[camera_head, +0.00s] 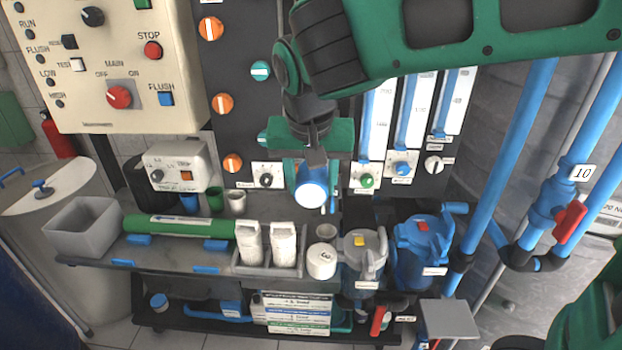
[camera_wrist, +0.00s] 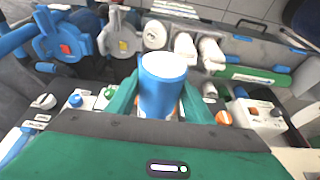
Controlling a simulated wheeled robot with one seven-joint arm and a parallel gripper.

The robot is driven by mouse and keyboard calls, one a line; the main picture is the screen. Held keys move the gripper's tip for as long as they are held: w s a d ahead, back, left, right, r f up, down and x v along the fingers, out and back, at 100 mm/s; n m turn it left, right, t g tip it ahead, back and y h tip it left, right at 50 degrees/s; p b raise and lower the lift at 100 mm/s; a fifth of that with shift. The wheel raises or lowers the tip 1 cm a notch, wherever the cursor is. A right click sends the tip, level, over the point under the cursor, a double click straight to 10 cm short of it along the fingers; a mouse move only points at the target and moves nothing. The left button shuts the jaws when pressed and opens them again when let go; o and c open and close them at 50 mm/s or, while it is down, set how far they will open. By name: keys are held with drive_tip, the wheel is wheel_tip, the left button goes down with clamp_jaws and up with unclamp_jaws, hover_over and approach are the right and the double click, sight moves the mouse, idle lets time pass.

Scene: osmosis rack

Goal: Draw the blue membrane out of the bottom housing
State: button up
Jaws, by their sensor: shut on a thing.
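My gripper (camera_head: 310,172) is shut on a blue cylinder with a pale round end face, which looks like the blue membrane (camera_head: 311,196). In the wrist view the membrane (camera_wrist: 164,88) stands between the two green fingers of my gripper (camera_wrist: 160,104), its pale end facing away from the palm. In the head view it is in front of the dark panel, above the bench, with its pale end toward the camera. I cannot make out the bottom housing; my arm and gripper cover part of the panel. Whether the membrane's far end is still inside anything is hidden.
Below are a green tube (camera_head: 180,226), white cartridges (camera_head: 284,245) in a grey tray, a grey filter housing (camera_head: 364,255) and a blue filter housing (camera_head: 422,243). Blue pipes with a red valve handle (camera_head: 570,219) stand right. A grey bin (camera_head: 82,228) is left.

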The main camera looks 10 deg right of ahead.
drive_tip(key=shift+s+a, duration=0.2)
drive_tip(key=shift+s, duration=1.05)
drive_tip(key=o, duration=1.4)
